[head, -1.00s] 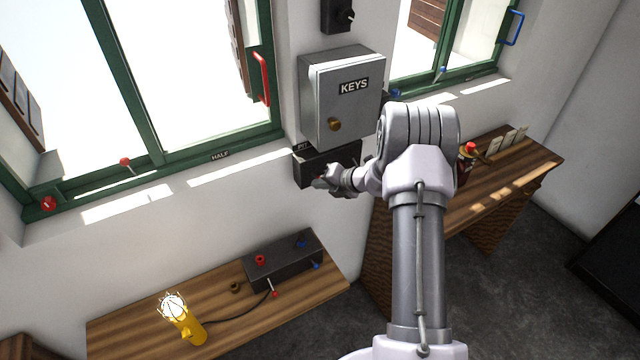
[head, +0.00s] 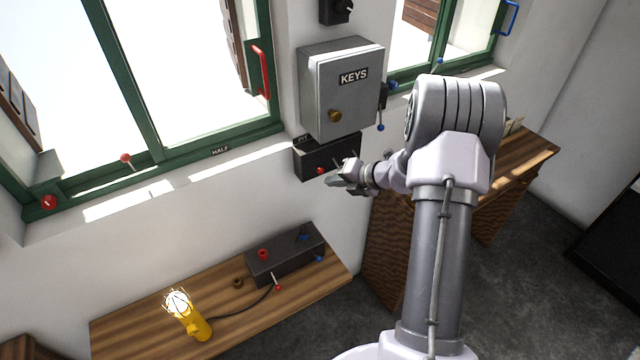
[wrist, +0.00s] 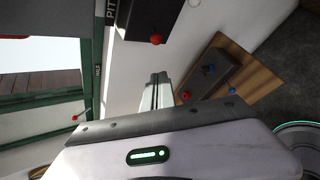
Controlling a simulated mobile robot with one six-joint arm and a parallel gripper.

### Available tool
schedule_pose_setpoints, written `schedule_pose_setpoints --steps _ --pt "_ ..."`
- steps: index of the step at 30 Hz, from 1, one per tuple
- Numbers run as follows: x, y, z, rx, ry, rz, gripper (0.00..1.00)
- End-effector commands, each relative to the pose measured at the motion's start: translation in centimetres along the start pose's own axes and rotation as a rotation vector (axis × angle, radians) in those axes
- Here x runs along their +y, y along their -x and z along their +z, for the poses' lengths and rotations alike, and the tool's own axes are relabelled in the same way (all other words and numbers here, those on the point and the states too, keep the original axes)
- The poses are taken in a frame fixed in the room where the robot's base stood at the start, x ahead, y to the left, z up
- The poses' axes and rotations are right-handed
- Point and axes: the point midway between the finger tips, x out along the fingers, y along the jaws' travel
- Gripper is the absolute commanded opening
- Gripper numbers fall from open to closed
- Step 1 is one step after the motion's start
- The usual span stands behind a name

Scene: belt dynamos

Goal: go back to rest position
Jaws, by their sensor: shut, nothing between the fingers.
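My gripper (head: 340,182) is shut and empty, in front of the white wall just below and right of the dark PIT box (head: 318,158). It stands apart from the box, as far as the head view shows. The box carries a red-knobbed lever (head: 320,171) on its front. In the wrist view the shut fingers (wrist: 156,92) point away past the PIT box (wrist: 150,18), whose red knob (wrist: 156,39) shows above them.
A grey KEYS cabinet (head: 340,95) hangs above the PIT box. Below, a wooden bench (head: 130,330) carries a dark control box (head: 285,256) and a yellow lamp (head: 188,318). A second wooden desk (head: 530,150) stands behind my arm at right. Green-framed windows (head: 130,90) flank the cabinet.

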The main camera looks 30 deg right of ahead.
Motion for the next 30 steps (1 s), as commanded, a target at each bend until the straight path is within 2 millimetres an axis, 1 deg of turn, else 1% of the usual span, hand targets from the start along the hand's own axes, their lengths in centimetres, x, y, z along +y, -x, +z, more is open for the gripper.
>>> schedule_pose_setpoints --steps 1,3,6,20,22,23,25,26,27,28,29,30 --pt "0.1 0.7 0.1 0.000 0.001 0.000 0.00" --pt "0.2 1.4 0.1 0.000 0.000 0.002 0.00" --pt "0.2 1.9 0.0 0.002 0.000 0.001 0.00" --pt "0.2 2.0 0.0 0.003 0.006 0.001 0.00" --pt "1.2 1.7 -0.9 0.022 0.092 0.007 0.00" --pt "2.2 1.5 -1.8 0.042 0.177 0.013 0.00" --pt "5.4 1.2 -5.9 0.116 0.509 0.037 0.00" --pt "6.8 1.3 -8.5 0.156 0.701 0.054 0.00" --pt "8.5 1.7 -12.5 0.211 0.985 0.083 0.00" --pt "9.3 2.3 -15.7 0.253 1.207 0.108 0.00" --pt "9.8 3.0 -18.8 0.290 1.426 0.134 0.00" --pt "9.8 4.0 -22.8 0.335 1.716 0.171 0.00"
